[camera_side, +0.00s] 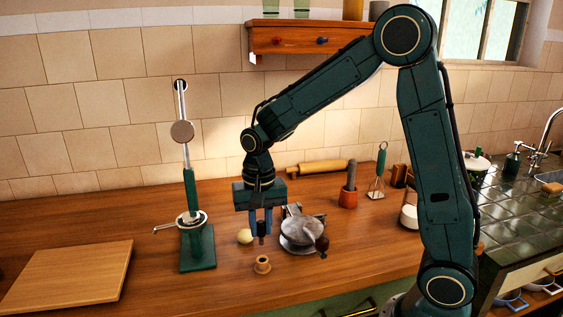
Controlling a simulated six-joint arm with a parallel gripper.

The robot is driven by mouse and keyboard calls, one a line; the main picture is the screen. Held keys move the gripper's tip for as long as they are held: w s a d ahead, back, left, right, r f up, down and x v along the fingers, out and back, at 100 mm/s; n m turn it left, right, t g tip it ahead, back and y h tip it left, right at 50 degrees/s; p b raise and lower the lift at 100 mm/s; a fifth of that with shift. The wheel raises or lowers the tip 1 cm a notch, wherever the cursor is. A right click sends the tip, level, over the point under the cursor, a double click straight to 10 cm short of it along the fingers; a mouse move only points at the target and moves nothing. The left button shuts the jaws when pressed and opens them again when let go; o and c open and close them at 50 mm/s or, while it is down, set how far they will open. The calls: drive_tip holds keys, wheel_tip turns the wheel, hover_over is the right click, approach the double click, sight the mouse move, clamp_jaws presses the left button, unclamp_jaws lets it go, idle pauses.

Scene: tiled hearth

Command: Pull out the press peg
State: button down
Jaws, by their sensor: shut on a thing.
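My gripper (261,224) points straight down over the counter, its two blue fingers shut on a dark, short peg (262,230). The peg's lower end shows below the fingertips and looks clear of the things around it. A small tan wooden cup or socket (262,265) with a dark hole stands on the counter just in front of and below the peg, with a gap between them. A round grey metal press (301,231) with a dark knob lies right of my gripper. The peg's upper part is hidden between the fingers.
A pale round ball (244,236) lies just left of my gripper. A green stand with a tall lever (197,247) rises further left, near a wooden board (70,279).

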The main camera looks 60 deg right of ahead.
drive_tip(key=shift+r, duration=1.5)
